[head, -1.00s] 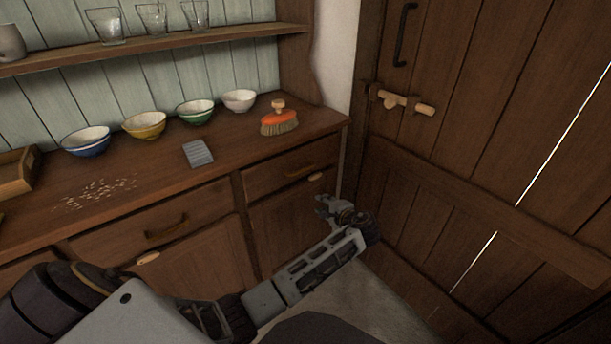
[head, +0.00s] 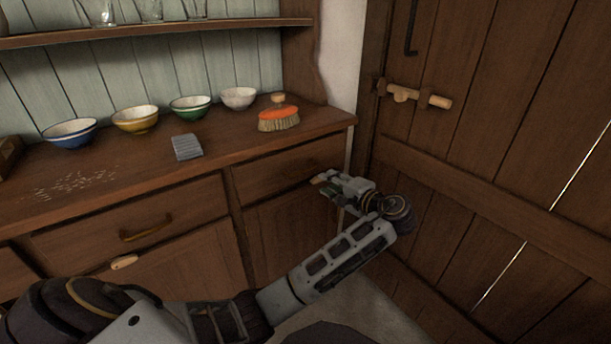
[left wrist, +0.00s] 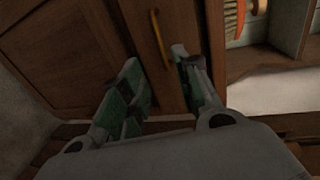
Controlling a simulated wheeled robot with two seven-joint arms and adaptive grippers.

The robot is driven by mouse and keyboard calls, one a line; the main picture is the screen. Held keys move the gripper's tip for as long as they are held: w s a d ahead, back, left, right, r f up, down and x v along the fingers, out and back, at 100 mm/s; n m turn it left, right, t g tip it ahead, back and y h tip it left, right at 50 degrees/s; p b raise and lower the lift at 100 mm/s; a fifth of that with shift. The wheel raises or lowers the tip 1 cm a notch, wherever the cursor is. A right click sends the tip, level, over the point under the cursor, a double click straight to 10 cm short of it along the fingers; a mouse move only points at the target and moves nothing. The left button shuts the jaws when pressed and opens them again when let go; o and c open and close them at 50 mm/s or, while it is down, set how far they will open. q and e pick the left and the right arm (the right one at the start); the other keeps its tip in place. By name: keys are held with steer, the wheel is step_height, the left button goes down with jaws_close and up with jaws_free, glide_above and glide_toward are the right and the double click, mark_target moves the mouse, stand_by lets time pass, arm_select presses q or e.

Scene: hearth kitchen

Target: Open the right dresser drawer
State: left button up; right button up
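The right dresser drawer (head: 270,175) is a brown wooden front below the counter's right end, and it looks closed. Its curved brass handle (left wrist: 157,36) shows in the left wrist view, but my gripper largely hides that area in the head view. My left gripper (head: 325,185) is in front of the drawer's right part. In the left wrist view, my left gripper's green-padded fingers (left wrist: 160,65) are spread apart. The handle's near end appears between the fingertips, with a gap on each side; contact cannot be made out. My right gripper is not in view.
The dresser top (head: 225,160) holds several bowls, a grey block (head: 187,147) and an orange brush (head: 279,118). The left drawer's handle (head: 146,229) is free. A plank door (head: 450,150) with a wooden latch stands close on the right of my arm.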

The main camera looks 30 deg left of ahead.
mark_target(304, 170)
arm_select(q)
steer(key=shift+r, duration=0.1)
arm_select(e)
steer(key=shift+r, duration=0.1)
arm_select(q)
steer(key=shift+a, duration=0.1)
steer(key=shift+b+x, duration=2.5)
steer(key=shift+x, duration=4.3)
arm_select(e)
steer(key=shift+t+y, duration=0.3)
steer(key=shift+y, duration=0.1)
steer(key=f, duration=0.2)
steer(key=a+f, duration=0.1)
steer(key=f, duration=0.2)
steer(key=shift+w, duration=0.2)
arm_select(q)
steer(key=c, duration=0.7)
jaws_close()
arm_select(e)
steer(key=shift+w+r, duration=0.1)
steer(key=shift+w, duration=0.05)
